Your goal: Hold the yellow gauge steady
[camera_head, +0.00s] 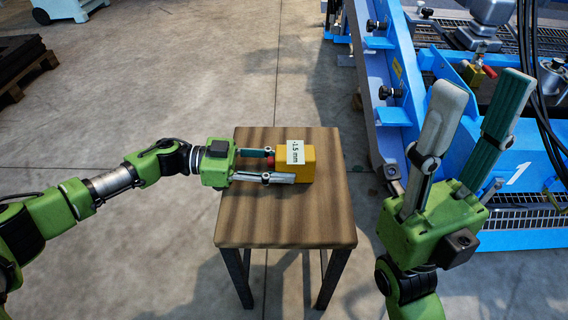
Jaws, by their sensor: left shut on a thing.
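The yellow gauge (308,165) is a block with a white label reading "-1.5 mm". It sits on a small wooden table (265,228), near the table's back right part. My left gripper (282,165) reaches in from the left and is shut on the gauge. A small red part shows between its fingers, at the gauge's left side. The near finger lies along the gauge's front and hides part of it. My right gripper (484,92) is raised at the right, its two fingers wide apart and empty.
A large blue machine (385,60) with gratings and hoses fills the right. A second small yellow block with a red part (473,74) stands on it. A white wheeled unit (65,8) and dark slabs (20,60) are at the far left. The concrete floor between is clear.

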